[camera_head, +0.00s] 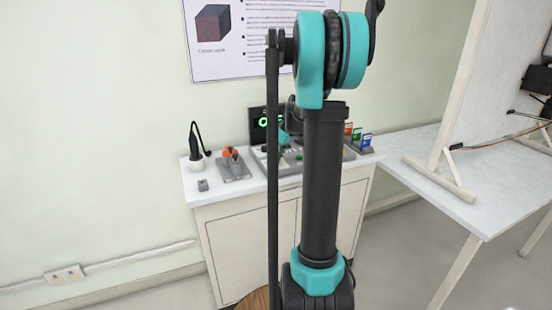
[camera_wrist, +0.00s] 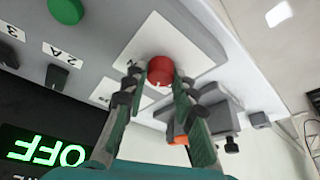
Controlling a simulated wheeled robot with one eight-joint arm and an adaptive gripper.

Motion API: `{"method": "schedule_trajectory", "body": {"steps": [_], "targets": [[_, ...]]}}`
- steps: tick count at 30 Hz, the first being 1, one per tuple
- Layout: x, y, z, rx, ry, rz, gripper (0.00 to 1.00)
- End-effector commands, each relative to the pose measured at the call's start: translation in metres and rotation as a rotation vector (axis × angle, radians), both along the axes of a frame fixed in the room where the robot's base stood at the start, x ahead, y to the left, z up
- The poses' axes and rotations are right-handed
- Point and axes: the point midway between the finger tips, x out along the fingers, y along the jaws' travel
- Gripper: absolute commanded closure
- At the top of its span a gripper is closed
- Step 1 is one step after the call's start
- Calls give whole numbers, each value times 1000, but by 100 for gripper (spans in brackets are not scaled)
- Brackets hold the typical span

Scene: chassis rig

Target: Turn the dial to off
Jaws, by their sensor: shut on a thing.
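The red dial (camera_wrist: 160,68) is a round knob on a white plate (camera_wrist: 190,38) of the grey panel in the wrist view. My gripper (camera_wrist: 160,77) has one finger on either side of it and is shut on it. A small pale mark shows on the dial's lower edge. The black display (camera_wrist: 45,150) reads OFF in green, upside down in this view. In the head view the display (camera_head: 258,122) is partly hidden by my arm, and the dial cannot be made out.
A grey base with orange-topped levers (camera_head: 232,160), a black plug on a white socket (camera_head: 197,158) and a small grey block (camera_head: 203,185) stand on the cabinet top (camera_head: 225,192).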

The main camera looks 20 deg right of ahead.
Motion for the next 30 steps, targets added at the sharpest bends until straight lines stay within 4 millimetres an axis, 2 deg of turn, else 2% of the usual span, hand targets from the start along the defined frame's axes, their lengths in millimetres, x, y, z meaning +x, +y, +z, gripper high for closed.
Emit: {"method": "schedule_trajectory", "body": {"steps": [12,30], "targets": [[1,-2,0,0,1,245,100],[1,-2,0,-2,2,304,100]]}}
